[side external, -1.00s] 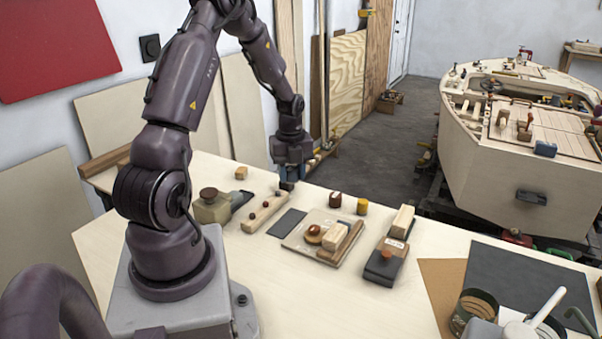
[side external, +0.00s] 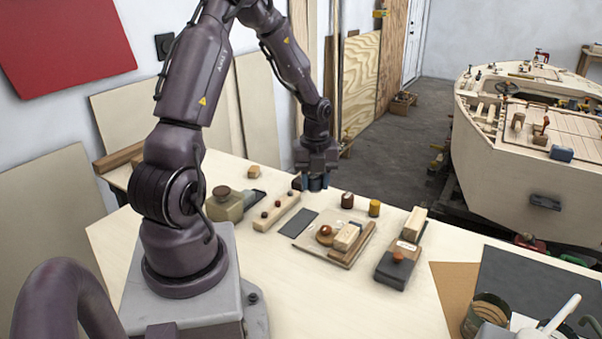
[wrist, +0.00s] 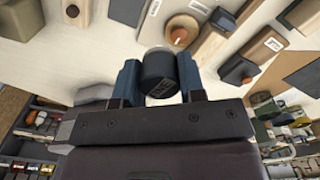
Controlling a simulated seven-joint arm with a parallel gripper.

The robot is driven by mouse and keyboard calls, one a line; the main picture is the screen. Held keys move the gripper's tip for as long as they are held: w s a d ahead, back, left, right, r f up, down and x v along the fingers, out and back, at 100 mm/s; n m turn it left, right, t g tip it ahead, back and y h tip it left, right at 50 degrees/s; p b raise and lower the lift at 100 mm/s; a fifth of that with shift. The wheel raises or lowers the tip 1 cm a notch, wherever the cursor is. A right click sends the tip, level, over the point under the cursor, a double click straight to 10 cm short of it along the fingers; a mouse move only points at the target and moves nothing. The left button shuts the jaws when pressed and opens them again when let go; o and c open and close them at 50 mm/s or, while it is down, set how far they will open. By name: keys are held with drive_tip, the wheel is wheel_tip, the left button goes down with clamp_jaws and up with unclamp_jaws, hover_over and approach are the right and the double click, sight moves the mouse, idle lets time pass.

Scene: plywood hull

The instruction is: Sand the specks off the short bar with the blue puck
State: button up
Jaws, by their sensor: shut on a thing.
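The short bar (side external: 277,212) is a pale wooden strip lying on the bench in the side external view. Three small dark, rounded specks sit spaced along its top. My gripper (side external: 316,184) hangs over the bench, behind and to the right of the bar and apart from it. In the wrist view its two blue fingers are shut on the blue puck (wrist: 159,73), which looks very dark blue. In the side external view the fingers mostly hide the puck. I cannot tell for sure which wooden piece in the wrist view is the bar.
A dark grey sheet (side external: 298,224) lies right of the bar. A board (side external: 308,243) with wooden pieces and a block with a dark base (side external: 391,274) are further right. A dark red pot (side external: 347,200) and a yellow pot (side external: 374,208) stand near my gripper. The bench front is clear.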

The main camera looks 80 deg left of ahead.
sight(353, 224)
drive_tip(key=w+d+m, duration=0.4)
drive_tip(key=d+m, duration=0.2)
drive_tip(key=d, duration=0.4)
drive_tip(key=shift+m, duration=0.5)
drive_tip(key=shift+s+f, duration=0.15)
drive_tip(key=shift+f, duration=1.2)
drive_tip(key=shift+s+f, duration=0.1)
drive_tip(key=shift+f, duration=1.25)
drive_tip(key=shift+w+a+f, duration=0.25)
drive_tip(key=shift+f, duration=0.45)
drive_tip(key=shift+w+a+f, duration=0.2)
drive_tip(key=shift+f, duration=0.5)
drive_tip(key=shift+c, duration=0.4)
drive_tip(key=shift+w+a, duration=1.9)
drive_tip(key=shift+a, duration=0.05)
drive_tip(key=shift+s+d+r, duration=0.1)
drive_tip(key=shift+s+d, duration=2.3)
drive_tip(key=shift+d, duration=0.05)
wheel_tip(353, 224, up, 8)
drive_tip(key=shift+r, duration=0.1)
